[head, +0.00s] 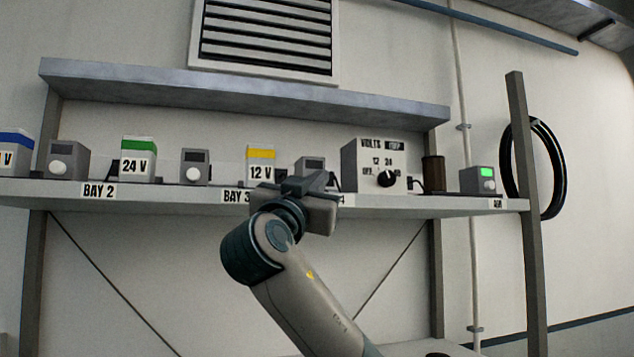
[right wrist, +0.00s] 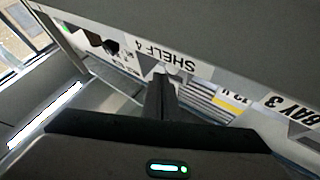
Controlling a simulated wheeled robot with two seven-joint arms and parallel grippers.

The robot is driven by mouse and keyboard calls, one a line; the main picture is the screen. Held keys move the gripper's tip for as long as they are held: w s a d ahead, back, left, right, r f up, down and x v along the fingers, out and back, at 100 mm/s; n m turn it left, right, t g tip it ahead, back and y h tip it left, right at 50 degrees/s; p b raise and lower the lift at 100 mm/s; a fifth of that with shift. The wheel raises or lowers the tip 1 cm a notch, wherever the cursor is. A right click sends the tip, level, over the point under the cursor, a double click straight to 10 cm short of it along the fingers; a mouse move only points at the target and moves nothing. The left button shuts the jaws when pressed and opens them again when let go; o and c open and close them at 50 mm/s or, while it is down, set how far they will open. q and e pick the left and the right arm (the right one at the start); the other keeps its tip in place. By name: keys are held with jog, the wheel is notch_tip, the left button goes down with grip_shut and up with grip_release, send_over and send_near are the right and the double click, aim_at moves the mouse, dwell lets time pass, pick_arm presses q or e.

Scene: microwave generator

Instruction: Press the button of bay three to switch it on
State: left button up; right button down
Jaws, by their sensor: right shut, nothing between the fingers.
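The bay 3 label (head: 236,197) is on the shelf's front edge, below the yellow-topped 12 V box (head: 261,165). Right of that box stands a grey box with a dark display (head: 312,164); its lower front, where its neighbours have a white round button, is hidden behind my right gripper (head: 316,183). That gripper is shut and empty, at the shelf's front edge. In the right wrist view, its closed fingers (right wrist: 161,95) lie close to the shelf label (right wrist: 168,55), with the bay 3 label (right wrist: 285,105) to the right. I cannot tell if they touch anything. My left gripper is out of view.
The shelf (head: 440,206) also holds a green-topped 24 V box (head: 138,160), a grey box with a white button (head: 195,167), a volts selector with a black dial (head: 376,165), a brown cylinder (head: 433,174) and a green-lit box (head: 479,181). An upper shelf (head: 240,92) runs above.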

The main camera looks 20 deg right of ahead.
jog(key=shift+w, duration=0.3)
jog(key=shift+w, duration=0.5)
dwell(0.9)
jog(key=shift+s, duration=0.1)
jog(key=shift+s+b, duration=0.8)
jog(key=shift+b, duration=0.15)
jog(key=s+b, duration=0.4)
jog(key=s, duration=0.2)
jog(key=shift+b, duration=0.35)
jog(key=shift+d+f, duration=0.1)
dwell(3.3)
